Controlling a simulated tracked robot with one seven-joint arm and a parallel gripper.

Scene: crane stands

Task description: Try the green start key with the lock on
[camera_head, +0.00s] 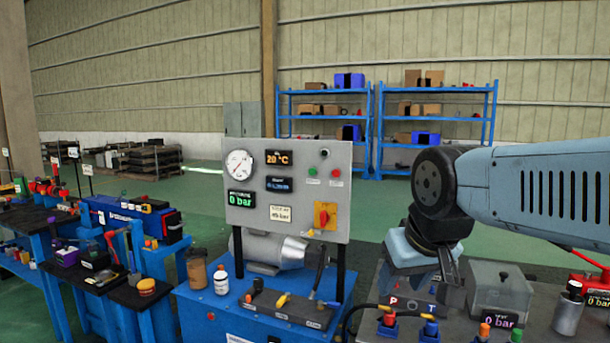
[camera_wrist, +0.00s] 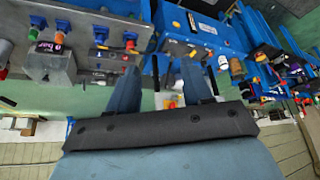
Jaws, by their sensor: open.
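The grey control panel (camera_head: 235,212) stands upright on a blue bench. Its green start key (camera_head: 312,171) is a small round button at the upper right, left of a red button (camera_head: 336,172). Below them is a red rotary switch on a yellow plate (camera_head: 325,215). A small yellowish piece (camera_head: 308,233) shows by its lower left; I cannot tell whether it is the lock. My gripper (camera_head: 440,272) is right of the panel, apart from it, pointing down. In the wrist view my gripper (camera_wrist: 160,88) is open and empty, with part of the switch (camera_wrist: 170,103) between the fingers.
A clear box (camera_head: 495,283), a grey cylinder (camera_head: 568,312) and several coloured valves stand below and right of my gripper. The panel displays read 20 °C and 0 bar.

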